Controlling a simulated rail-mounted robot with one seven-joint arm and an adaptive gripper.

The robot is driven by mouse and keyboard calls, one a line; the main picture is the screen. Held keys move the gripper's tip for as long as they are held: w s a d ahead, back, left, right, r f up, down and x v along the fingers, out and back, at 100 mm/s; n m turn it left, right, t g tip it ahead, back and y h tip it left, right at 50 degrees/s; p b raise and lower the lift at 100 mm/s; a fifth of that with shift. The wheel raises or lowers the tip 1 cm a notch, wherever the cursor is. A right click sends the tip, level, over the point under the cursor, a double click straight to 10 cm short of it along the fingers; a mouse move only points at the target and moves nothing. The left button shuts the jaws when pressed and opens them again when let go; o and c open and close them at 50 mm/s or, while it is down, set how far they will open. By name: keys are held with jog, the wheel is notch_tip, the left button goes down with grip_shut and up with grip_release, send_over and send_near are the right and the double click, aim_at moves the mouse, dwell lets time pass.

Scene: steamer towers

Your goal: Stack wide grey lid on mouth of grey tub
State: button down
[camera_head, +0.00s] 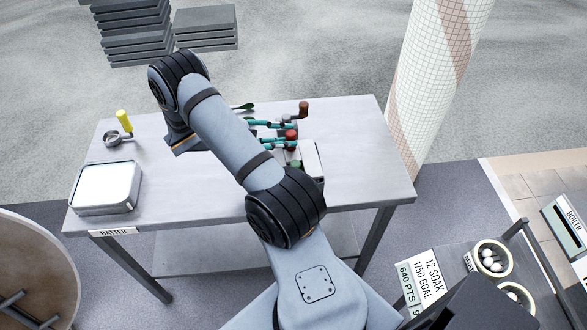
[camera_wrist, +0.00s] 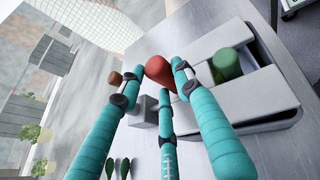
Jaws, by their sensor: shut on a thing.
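My gripper (camera_wrist: 165,78) has teal fingers closed around a red knob (camera_wrist: 160,71). Flat grey lid pieces (camera_wrist: 245,97) lie beside the fingers in the wrist view, over a grey tub (camera_wrist: 293,120) whose dark-edged rim shows at the right. A dark gap is open at the tub's upper right. A green knob (camera_wrist: 226,64) stands between the flat pieces. I cannot tell which piece the red knob belongs to. In the head view the fingers reach the red knob (camera_head: 291,135) from the left, and my arm hides part of the tub.
A brown knob (camera_head: 303,109) stands just behind on the grey table (camera_head: 355,150). A shallow pale tray (camera_head: 105,187) and a yellow-handled scoop (camera_head: 119,132) are at the left. A dark green utensil (camera_head: 243,107) lies behind the fingers. The table's right part is clear; a patterned column (camera_head: 435,80) stands beyond.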

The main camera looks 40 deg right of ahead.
jog(key=shift+f+b, duration=0.3)
jog(key=shift+f, duration=0.05)
jog(key=c, duration=1.2)
grip_release()
jog(key=shift+o, duration=0.2)
jog(key=shift+c, duration=1)
jog(key=shift+r, duration=0.1)
jog(key=v, duration=1.2)
